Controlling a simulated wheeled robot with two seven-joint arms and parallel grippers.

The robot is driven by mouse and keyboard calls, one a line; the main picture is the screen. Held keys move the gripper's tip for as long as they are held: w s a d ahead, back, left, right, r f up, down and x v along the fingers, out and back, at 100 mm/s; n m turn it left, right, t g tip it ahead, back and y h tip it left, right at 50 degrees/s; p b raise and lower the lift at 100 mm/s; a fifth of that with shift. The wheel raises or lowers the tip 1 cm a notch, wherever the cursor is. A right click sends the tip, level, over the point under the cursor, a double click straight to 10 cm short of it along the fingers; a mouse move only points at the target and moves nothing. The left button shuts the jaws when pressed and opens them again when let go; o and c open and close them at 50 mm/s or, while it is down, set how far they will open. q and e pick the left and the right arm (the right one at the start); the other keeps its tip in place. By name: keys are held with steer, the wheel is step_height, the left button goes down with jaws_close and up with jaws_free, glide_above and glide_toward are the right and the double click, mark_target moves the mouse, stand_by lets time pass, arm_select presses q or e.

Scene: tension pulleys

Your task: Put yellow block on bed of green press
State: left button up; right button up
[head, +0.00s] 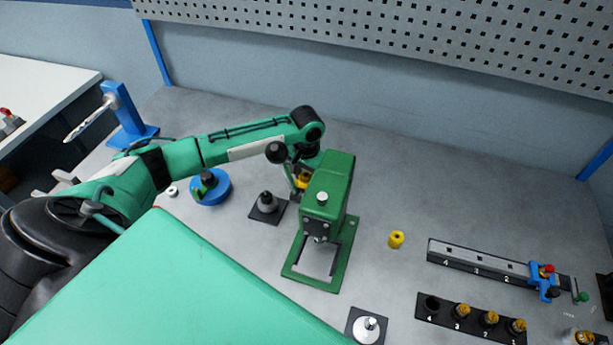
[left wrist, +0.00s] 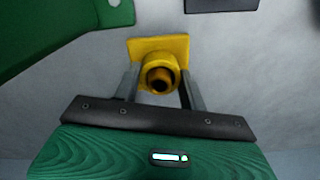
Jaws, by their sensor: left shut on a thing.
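The yellow block (head: 304,178) has a square plate and a round collar with a dark bore, seen clearly in the left wrist view (left wrist: 160,50). My left gripper (head: 299,188) is shut on it, its two fingers on either side of the collar in the left wrist view (left wrist: 158,86). In the head view both are just behind and left of the green press (head: 329,187), which partly hides them. The press bed, a green-framed base (head: 346,250), shows no block on it. Green at the upper left of the wrist view is probably the press (left wrist: 45,30). My right gripper is out of view.
A dark post on a black plate (head: 267,205) and a blue round fixture (head: 211,188) stand left of the press. A small yellow cylinder (head: 396,239) stands to its right. Farther right are a slotted rail (head: 470,260) and a black rack (head: 470,318).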

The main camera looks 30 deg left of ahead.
arm_select(q)
steer(key=shift+f, duration=0.65)
steer(key=shift+f, duration=0.15)
steer(key=o, duration=1.2)
